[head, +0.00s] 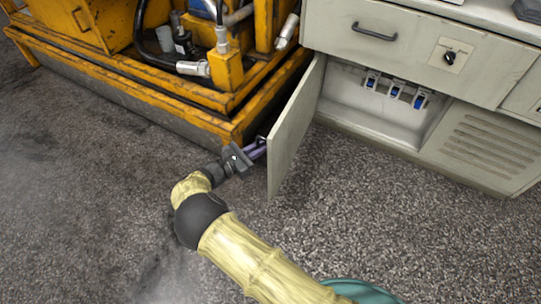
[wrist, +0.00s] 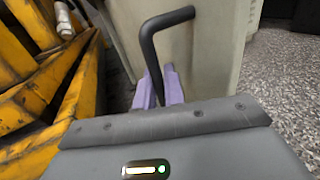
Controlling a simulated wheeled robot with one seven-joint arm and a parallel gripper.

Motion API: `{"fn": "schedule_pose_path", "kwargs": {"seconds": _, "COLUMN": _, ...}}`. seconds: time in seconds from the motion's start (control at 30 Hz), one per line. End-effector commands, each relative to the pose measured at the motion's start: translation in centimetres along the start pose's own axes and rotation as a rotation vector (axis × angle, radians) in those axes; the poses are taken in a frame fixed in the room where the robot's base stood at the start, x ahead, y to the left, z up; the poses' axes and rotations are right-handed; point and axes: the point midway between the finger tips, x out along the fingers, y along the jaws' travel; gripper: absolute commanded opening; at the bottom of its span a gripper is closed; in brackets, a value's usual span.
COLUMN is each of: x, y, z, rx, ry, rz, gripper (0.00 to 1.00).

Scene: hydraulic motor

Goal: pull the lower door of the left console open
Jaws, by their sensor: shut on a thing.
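The lower door (head: 297,127) of the left console (head: 375,40) stands swung wide open on its left hinge side, its free edge toward me. My gripper (head: 257,149) is at the outer face of the door, on its left. In the wrist view, the purple fingers of my gripper (wrist: 159,90) are shut around the black bent handle (wrist: 162,22) of the door (wrist: 205,55). In the head view the handle is mostly hidden by the gripper and the door. The open compartment shows several blue-and-white switches (head: 396,90) inside.
A yellow machine frame (head: 170,90) stands close to the left of the door and gripper. A drawer with a handle (head: 374,31) and a black knob (head: 450,57) is above the compartment. A vented panel (head: 480,145) is to its right. The speckled floor in front is clear.

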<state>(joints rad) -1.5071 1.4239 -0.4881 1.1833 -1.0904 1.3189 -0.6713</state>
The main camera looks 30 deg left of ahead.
Motion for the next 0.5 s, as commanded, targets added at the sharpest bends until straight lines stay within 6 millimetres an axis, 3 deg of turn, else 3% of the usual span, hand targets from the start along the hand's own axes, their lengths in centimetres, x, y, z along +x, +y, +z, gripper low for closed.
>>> {"fn": "schedule_pose_path", "kwargs": {"seconds": 0.4, "x": -0.5, "y": 0.6, "z": -0.09, "rx": -0.003, "ry": 0.005, "rz": -0.001, "gripper": 0.0}}
{"fn": "schedule_pose_path", "kwargs": {"seconds": 0.43, "x": -0.51, "y": 0.6, "z": -0.09, "rx": -0.003, "ry": 0.005, "rz": -0.001, "gripper": 0.15}}
{"fn": "schedule_pose_path", "kwargs": {"seconds": 0.5, "x": -0.53, "y": 0.6, "z": -0.09, "rx": -0.003, "ry": 0.005, "rz": -0.001, "gripper": 0.25}}
